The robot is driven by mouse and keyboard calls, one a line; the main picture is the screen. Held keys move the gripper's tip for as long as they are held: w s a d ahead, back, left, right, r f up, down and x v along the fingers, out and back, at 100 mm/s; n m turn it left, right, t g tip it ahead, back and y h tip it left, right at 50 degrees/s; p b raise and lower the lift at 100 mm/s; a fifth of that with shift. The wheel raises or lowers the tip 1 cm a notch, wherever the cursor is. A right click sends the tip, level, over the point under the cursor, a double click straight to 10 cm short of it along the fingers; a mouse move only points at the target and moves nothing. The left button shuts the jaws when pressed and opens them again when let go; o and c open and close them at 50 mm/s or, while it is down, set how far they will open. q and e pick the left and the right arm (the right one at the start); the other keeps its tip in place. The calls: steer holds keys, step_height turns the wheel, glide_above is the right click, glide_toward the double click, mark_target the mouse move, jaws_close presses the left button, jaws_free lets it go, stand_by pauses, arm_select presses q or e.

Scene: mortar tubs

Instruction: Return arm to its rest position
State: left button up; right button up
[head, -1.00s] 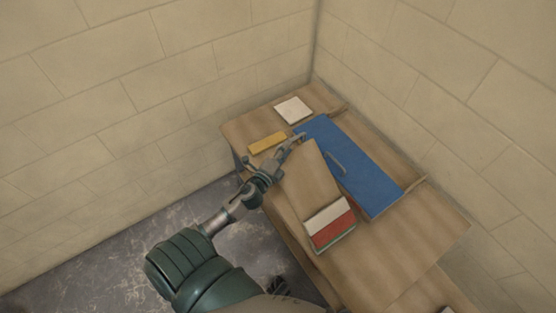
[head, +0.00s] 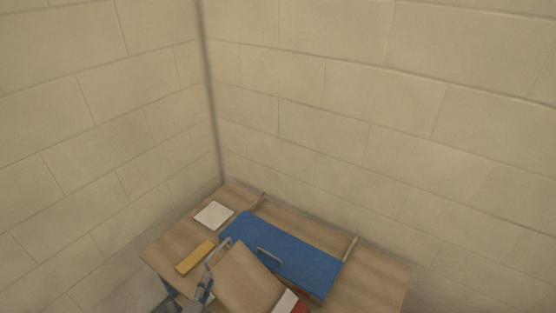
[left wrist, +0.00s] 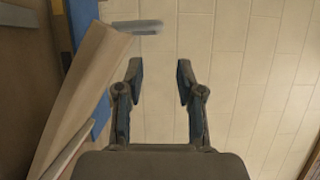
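My left gripper (head: 208,275) shows at the bottom edge of the head view, beside the left end of a tan wooden board (head: 245,278). Most of my left arm is out of the picture. In the left wrist view the two fingers of this gripper (left wrist: 159,70) stand apart with nothing between them. The board (left wrist: 78,100) lies to the left of the fingers there, with a strip of blue (left wrist: 101,116) beside it. My right gripper is in neither view.
A wooden table (head: 382,285) stands in the wall corner. On it are a blue panel (head: 300,262) with a grey handle (head: 269,257), a yellow block (head: 195,257) and a white square (head: 213,215). A red and white piece (head: 288,302) is cut off at the bottom.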

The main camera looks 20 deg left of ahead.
arm_select(q)
steer(key=s+d+f+n+g+y, duration=0.2)
steer(key=s+d+f+n+g, duration=0.2)
steer(key=s+f+n+g, duration=0.65)
steer(key=s+d+f+n+g+h, duration=0.55)
steer(key=s+d, duration=0.35)
steer(key=d, duration=0.2)
steer(key=s+f, duration=0.2)
steer(key=f, duration=1.2)
steer(key=s+f+m+y, duration=0.1)
steer(key=s+f, duration=0.1)
steer(key=f, duration=1.3)
steer(key=shift+s, duration=0.2)
steer(key=shift+a, duration=0.15)
